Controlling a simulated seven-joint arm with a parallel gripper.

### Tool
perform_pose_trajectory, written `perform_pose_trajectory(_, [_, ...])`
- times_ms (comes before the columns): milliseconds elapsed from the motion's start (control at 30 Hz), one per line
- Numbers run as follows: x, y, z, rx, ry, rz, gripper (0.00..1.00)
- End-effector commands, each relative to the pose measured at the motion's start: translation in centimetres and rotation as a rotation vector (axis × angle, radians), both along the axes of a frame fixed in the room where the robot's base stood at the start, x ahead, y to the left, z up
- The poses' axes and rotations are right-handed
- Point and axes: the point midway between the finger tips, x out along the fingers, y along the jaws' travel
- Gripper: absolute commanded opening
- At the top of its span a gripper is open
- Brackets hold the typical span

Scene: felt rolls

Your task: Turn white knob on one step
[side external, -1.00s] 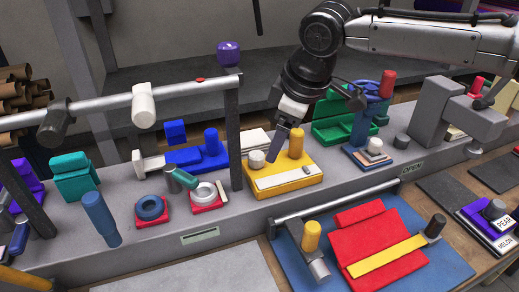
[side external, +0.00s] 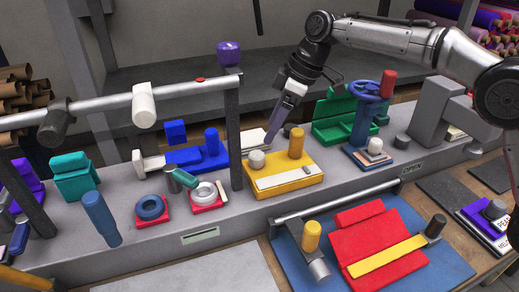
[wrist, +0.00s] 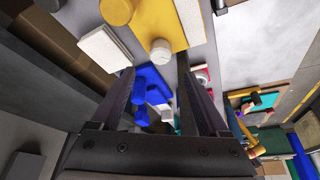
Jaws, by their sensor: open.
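A round white knob (side external: 257,158) stands on the yellow block (side external: 305,184), beside a yellow-orange upright cylinder (side external: 296,143) and a white strip. In the wrist view the white knob (wrist: 160,51) shows just beyond my fingertips, at the edge of the yellow block (wrist: 170,20). My gripper (side external: 273,140) points down behind and slightly right of the knob. In the wrist view my gripper (wrist: 156,72) is open, its two fingers apart with nothing held between them. I see no contact with the knob; its exact height above the block I cannot tell.
A green open box (side external: 345,118) is behind right.

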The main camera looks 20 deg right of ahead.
Motion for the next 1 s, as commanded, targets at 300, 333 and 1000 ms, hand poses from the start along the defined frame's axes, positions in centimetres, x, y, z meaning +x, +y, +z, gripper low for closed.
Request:
perform_pose_trajectory(300, [1.1,2.0,-5.6,-0.002,0.003,0.002,0.78])
perform_pose_trajectory(333, [1.1,2.1,-5.9,-0.001,0.002,0.002,0.78])
perform_pose_trajectory(1000, [1.6,2.8,-7.6,0.0,0.0,0.001,0.55])
